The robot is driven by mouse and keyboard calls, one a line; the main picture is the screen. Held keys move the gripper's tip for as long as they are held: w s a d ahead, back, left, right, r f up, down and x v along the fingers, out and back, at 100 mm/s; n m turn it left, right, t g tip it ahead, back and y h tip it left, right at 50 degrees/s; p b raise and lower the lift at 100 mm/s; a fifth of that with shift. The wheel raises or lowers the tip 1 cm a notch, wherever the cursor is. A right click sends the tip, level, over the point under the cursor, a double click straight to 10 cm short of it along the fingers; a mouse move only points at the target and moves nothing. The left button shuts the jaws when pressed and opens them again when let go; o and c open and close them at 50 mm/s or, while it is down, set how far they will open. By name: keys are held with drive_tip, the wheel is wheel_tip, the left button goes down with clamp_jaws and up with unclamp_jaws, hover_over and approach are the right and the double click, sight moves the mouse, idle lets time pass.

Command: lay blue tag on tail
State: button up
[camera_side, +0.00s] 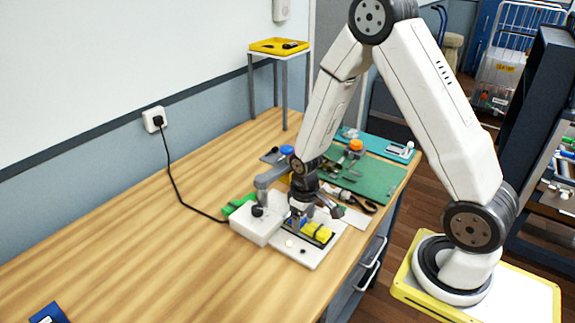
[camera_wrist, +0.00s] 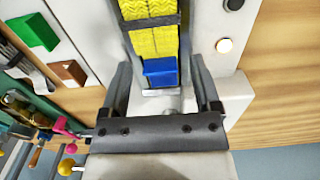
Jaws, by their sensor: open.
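The blue tag (camera_wrist: 160,72) is a small block at the near end of the yellow strap (camera_wrist: 152,42) in the wrist view. The strap shows as two ribbed yellow lengths side by side, crossed by a dark bar (camera_wrist: 150,22). In the side view the yellow strap (camera_side: 322,234) sits on a white plate (camera_side: 300,256), just below my gripper. My gripper (camera_wrist: 162,66) is open, with one finger on each side of the blue tag. I cannot tell whether the fingers touch it. In the side view my gripper (camera_side: 306,207) partly hides this spot.
A white box (camera_side: 257,224) with a black cable stands left of my gripper. A green block (camera_wrist: 35,32) and a brown block (camera_wrist: 68,72) lie left in the wrist view. A green mat (camera_side: 370,178) with tools lies behind.

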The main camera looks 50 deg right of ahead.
sight(303, 221)
wheel_tip(303, 221, up, 12)
idle(0.9)
idle(0.5)
drive_tip(key=s+a+t, duration=0.2)
drive_tip(key=s+a, duration=0.4)
drive_tip(key=shift+r+t, duration=0.3)
drive_tip(key=shift+r, duration=0.15)
idle(0.4)
